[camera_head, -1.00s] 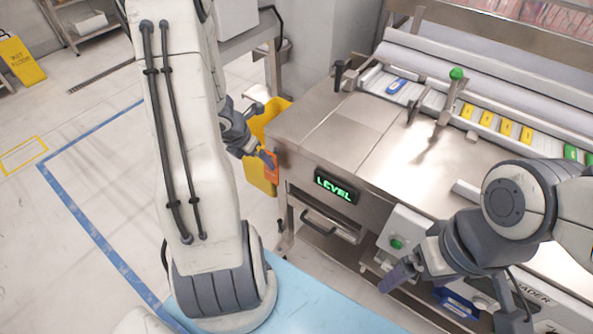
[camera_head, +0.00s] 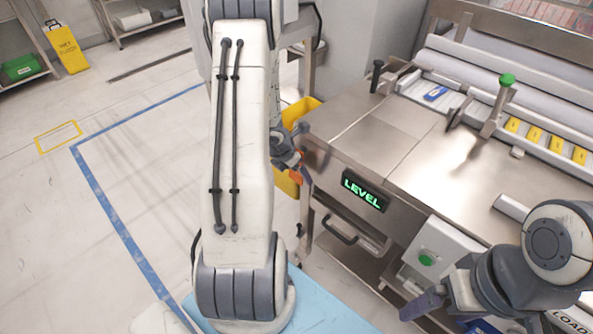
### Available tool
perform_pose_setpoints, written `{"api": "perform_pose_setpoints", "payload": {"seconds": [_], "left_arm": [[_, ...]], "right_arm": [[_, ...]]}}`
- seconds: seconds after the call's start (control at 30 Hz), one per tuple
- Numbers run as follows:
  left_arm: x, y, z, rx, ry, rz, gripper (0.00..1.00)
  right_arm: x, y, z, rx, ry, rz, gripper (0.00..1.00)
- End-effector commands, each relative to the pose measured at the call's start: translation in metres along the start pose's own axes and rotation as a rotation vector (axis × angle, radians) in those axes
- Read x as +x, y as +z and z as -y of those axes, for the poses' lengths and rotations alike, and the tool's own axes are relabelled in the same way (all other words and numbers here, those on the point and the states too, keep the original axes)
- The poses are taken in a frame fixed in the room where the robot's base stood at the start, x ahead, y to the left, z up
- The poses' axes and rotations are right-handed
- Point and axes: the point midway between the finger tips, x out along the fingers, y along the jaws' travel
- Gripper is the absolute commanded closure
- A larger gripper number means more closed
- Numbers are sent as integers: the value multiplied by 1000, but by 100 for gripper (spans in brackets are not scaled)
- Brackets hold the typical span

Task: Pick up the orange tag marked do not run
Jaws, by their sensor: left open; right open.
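The orange tag (camera_head: 296,176) is a small patch at the left corner of the steel table, in front of the yellow bin. Its lettering cannot be read from here. My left gripper (camera_head: 302,174) is at the tag, with a grey finger beside it. The gripper is open, but the other finger is mostly hidden, and I cannot tell whether the tag is between the fingers or touched. My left arm covers much of the view left of the tag. My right gripper (camera_head: 428,310) is open at the lower right, low in front of the table, apart from the tag.
The steel table (camera_head: 355,150) has a green LEVEL display (camera_head: 362,191) and a handle below it. A control box with a green button (camera_head: 426,258) is near my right arm. The yellow bin (camera_head: 298,110) stands behind the tag. Open floor lies left.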

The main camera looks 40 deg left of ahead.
Motion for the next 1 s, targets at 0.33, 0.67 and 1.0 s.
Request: {"api": "perform_pose_setpoints", "payload": {"seconds": [0.33,0.67,1.0], "left_arm": [[-1,0,0,0,0,0,84],[-2,1,0,0,0,0,84],[-12,5,0,0,0,0,84]], "right_arm": [[-1,0,0,0,0,0,1],[-1,0,0,0,0,0,1],[-11,-1,1,0,0,0,1]]}}
